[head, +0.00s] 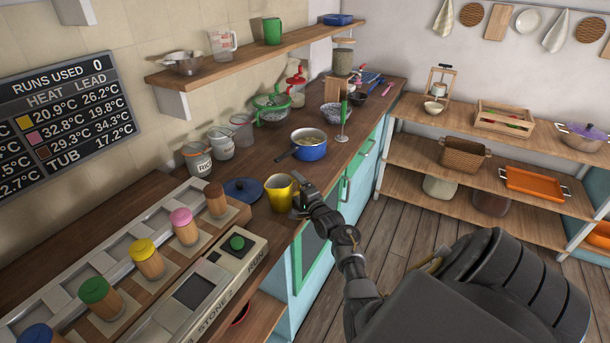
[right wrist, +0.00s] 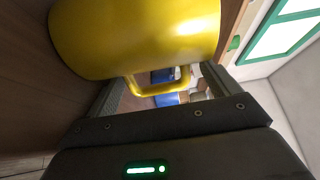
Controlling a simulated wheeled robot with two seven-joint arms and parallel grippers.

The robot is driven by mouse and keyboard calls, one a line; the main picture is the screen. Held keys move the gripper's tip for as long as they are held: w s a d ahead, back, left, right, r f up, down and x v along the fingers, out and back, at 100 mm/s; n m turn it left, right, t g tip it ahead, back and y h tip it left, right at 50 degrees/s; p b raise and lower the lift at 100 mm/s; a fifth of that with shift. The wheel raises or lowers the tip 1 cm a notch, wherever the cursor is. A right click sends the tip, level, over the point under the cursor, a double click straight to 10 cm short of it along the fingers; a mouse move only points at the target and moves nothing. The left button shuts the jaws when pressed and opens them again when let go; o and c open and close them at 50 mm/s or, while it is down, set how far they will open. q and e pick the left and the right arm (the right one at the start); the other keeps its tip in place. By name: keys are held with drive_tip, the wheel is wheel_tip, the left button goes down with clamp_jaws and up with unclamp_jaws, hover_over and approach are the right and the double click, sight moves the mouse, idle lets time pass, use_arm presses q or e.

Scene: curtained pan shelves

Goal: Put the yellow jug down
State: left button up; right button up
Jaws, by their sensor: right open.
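The yellow jug (head: 280,194) stands upright on the wooden counter (head: 262,218), close to its front edge. My right gripper (head: 301,203) is at the jug's right side, where the handle is. In the right wrist view the jug (right wrist: 140,38) fills the top, and its handle (right wrist: 160,88) reaches between the two fingers of my right gripper (right wrist: 165,82). The fingers are apart, with gaps on both sides of the handle. My left gripper is out of view.
A dark blue lid (head: 243,189) lies just behind the jug. A blue pot (head: 309,145) stands farther along the counter. A control box with a green button (head: 237,243) and a row of coloured-top shakers (head: 143,257) are to the left. Floor is open right of the counter.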

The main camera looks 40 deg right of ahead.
drive_tip(key=b+v, duration=0.1)
drive_tip(key=v, duration=0.8)
drive_tip(key=shift+s, duration=0.2)
drive_tip(key=shift+c, duration=0.4)
drive_tip(key=shift+w, duration=0.1)
clamp_jaws()
idle(0.8)
drive_tip(key=p+v, duration=0.7)
drive_tip(key=v, duration=0.5)
idle(0.7)
